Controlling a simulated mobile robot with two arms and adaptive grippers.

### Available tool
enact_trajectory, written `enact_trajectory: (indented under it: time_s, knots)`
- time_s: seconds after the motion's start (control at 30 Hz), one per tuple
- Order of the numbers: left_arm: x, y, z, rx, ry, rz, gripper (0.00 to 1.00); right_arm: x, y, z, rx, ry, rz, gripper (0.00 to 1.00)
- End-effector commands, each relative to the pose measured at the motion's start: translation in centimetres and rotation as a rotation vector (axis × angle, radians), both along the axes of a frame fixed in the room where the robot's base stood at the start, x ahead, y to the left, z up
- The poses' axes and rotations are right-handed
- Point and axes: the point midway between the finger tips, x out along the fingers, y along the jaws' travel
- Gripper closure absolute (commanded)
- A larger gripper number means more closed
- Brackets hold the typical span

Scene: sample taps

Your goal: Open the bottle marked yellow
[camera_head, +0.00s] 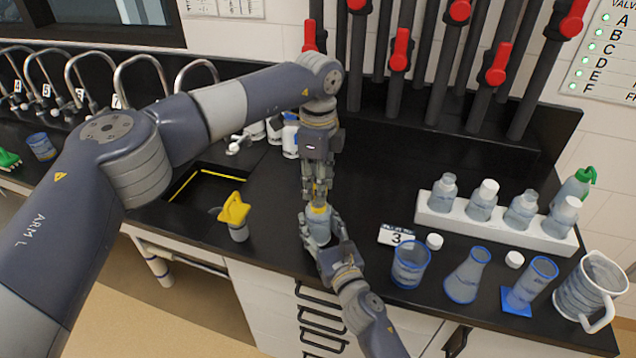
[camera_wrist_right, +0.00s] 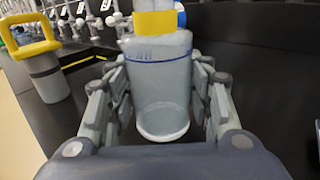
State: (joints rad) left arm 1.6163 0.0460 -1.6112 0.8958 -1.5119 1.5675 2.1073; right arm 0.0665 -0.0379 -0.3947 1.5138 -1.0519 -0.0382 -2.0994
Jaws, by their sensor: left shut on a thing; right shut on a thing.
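The bottle marked yellow (camera_head: 319,228) is a clear, upright bottle with a yellow band near its neck. It stands out in the right wrist view (camera_wrist_right: 160,85), between the fingers, with a thin blue line below the band. My right gripper (camera_head: 322,238) is shut on the bottle body from the front. My left gripper (camera_head: 318,196) points straight down from above and is shut on the top of the bottle. The cap itself is hidden by the left fingers.
A yellow-handled item (camera_head: 235,212) stands left of the bottle, beside the sink opening (camera_head: 200,190). To the right are a number 3 card (camera_head: 397,236), a blue-rimmed beaker (camera_head: 410,263), a flask (camera_head: 467,275) and a white rack (camera_head: 500,228) of bottles. Taps with red handles (camera_head: 400,48) rise behind.

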Motion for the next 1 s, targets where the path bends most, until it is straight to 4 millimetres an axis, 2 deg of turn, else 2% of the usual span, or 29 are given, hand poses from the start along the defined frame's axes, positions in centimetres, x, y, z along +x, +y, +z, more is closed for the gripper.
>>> enact_trajectory:
  time_s: [0.3, 0.5, 0.53, 0.63, 1.0]
  knots:
    - [0.0, 0.0, 3.6, 0.0, -0.001, 0.0, 1.0, 0.0, 0.0, 0.0, 0.0, 0.0, 0.0, 1.0]
    - [0.0, 0.0, 3.8, 0.0, 0.0, -0.001, 1.0, 0.0, 0.0, 0.0, 0.0, -0.001, 0.0, 1.0]
    - [0.0, 0.0, 3.8, 0.0, 0.0, -0.001, 1.0, 0.0, 0.0, 0.0, 0.0, -0.001, 0.0, 0.51]
    - [0.0, 0.0, 3.8, 0.0, 0.0, 0.0, 1.0, 0.0, 0.0, 0.0, 0.0, -0.001, 0.0, 0.3]
    - [0.0, 0.0, 3.8, 0.0, 0.0, 0.0, 1.0, -0.1, 0.0, 0.0, 0.0, 0.0, 0.0, 0.3]
